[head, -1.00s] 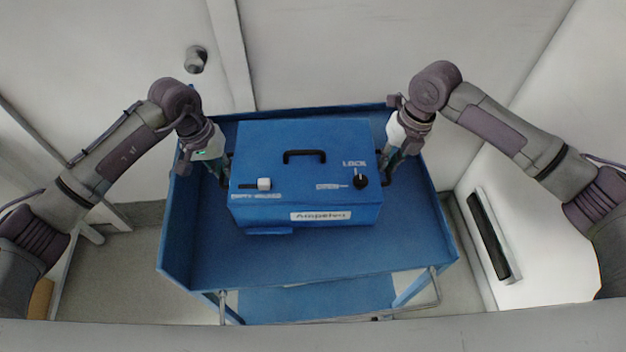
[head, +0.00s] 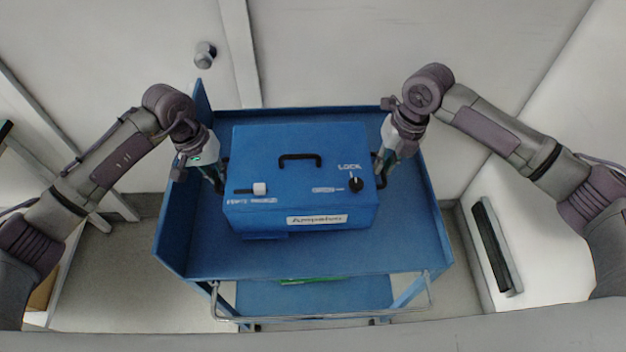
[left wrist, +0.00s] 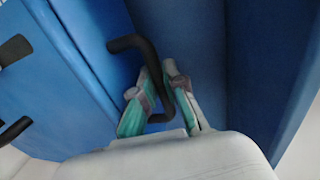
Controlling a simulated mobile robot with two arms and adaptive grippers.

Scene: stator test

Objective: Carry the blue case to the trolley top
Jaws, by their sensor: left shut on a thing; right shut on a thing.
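The blue case (head: 300,200) has a black top handle, a white slider, a black knob and a front label. In the head view it is over the top tray of the blue trolley (head: 330,262), inside its raised walls; I cannot tell whether its underside touches the tray. My left gripper (head: 217,184) is at the case's left side. In the left wrist view its green-padded fingers (left wrist: 158,100) are shut around a black side handle (left wrist: 150,62). My right gripper (head: 382,172) is shut at the case's right side, on a handle mostly hidden by the fingers.
The trolley's lower shelf (head: 310,296) shows below, with a green thing (head: 312,281) on it. A wall and a door with a round knob (head: 204,54) stand behind. A white unit with a dark slot (head: 492,245) is at right. Bare tray lies before the case.

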